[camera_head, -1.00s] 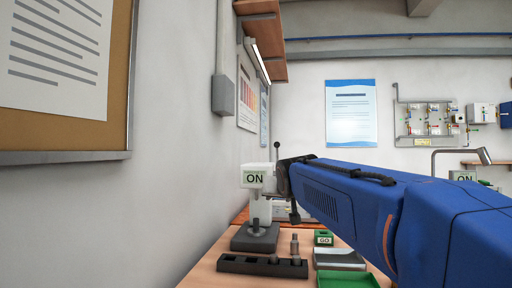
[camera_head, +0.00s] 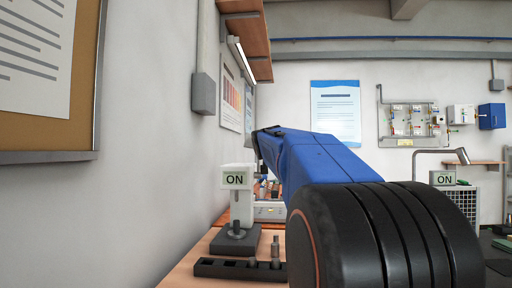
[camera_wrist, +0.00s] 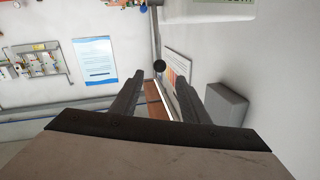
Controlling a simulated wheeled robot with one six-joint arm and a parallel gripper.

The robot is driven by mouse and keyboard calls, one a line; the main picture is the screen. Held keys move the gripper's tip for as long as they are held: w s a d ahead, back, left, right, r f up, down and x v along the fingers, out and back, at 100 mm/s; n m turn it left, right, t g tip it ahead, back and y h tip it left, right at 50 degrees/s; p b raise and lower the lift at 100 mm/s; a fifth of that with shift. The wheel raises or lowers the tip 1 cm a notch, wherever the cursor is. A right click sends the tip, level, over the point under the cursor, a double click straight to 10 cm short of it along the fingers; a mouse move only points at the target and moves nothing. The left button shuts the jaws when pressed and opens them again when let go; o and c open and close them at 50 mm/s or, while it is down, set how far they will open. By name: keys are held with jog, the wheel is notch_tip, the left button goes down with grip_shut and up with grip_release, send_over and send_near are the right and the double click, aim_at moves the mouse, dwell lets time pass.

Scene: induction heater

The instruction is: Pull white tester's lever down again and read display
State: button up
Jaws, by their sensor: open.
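The white tester (camera_head: 237,198) stands upright on a dark base on the bench at the left. Its display (camera_head: 235,179) reads ON. A corner of the tester (camera_wrist: 215,12) shows at the top right of the wrist view, its display text cut off. The lever's round black knob (camera_wrist: 159,66) and thin rod show in the wrist view, just beyond and between the fingertips, apparently not held. My gripper (camera_wrist: 160,82) is open and empty. In the head view my blue arm hides the lever and most of the gripper.
A dark rack (camera_head: 240,269) with several metal pieces lies in front of the tester. Another ON display (camera_head: 442,178) is at the right. My arm covers much of the bench.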

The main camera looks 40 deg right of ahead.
send_over(258, 160)
jog(key=a, duration=0.1)
jog(key=shift+s, duration=0.4)
jog(key=shift+c, duration=0.2)
grip_shut()
